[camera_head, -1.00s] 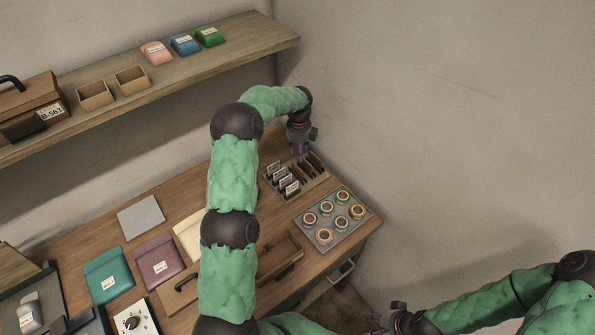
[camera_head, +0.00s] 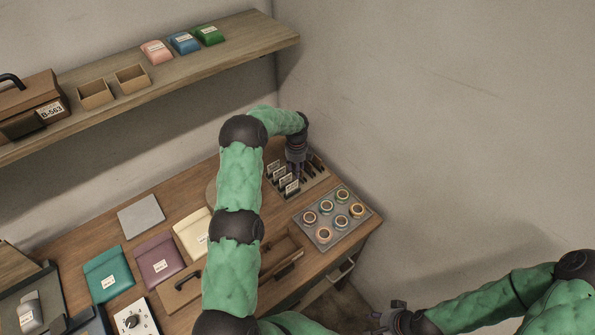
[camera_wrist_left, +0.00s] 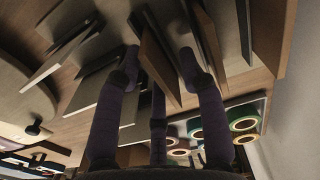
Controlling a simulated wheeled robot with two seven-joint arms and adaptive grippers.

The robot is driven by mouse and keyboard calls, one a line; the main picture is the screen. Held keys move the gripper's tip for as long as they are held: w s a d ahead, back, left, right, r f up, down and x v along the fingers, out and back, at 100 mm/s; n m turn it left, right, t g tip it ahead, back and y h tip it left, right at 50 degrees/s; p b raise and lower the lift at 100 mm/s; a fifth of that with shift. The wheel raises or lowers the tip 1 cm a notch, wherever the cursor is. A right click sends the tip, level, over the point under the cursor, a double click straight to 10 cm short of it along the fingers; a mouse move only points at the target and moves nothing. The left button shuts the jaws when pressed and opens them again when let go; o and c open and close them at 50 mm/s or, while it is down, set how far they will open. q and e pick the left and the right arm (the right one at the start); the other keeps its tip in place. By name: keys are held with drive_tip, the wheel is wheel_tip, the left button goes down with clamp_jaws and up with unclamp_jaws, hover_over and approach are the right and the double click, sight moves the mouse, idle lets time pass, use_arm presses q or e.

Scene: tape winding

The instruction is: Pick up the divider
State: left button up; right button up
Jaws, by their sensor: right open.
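The divider rack (camera_head: 318,182) stands at the back right of the desk. Several upright dividers with white labels (camera_head: 284,181) are in its left part, and dark slots and panels are at its right. My left gripper (camera_head: 298,174) is low over the rack, right of the labelled dividers. In the left wrist view its fingertips (camera_wrist_left: 160,62) are apart, on either side of a thin brown divider (camera_wrist_left: 157,58). I cannot tell whether they touch it. My right gripper (camera_head: 381,319) is open and empty at the bottom of the head view, away from the desk.
A grey tray with several tape rolls (camera_head: 331,232) sits in front of the rack. Teal (camera_head: 107,274), purple (camera_head: 159,258) and cream (camera_head: 190,235) folders lie left of my left arm. A shelf (camera_head: 225,52) runs along the back wall. The right wall is close to the rack.

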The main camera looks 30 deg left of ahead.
use_arm(q)
clamp_jaws()
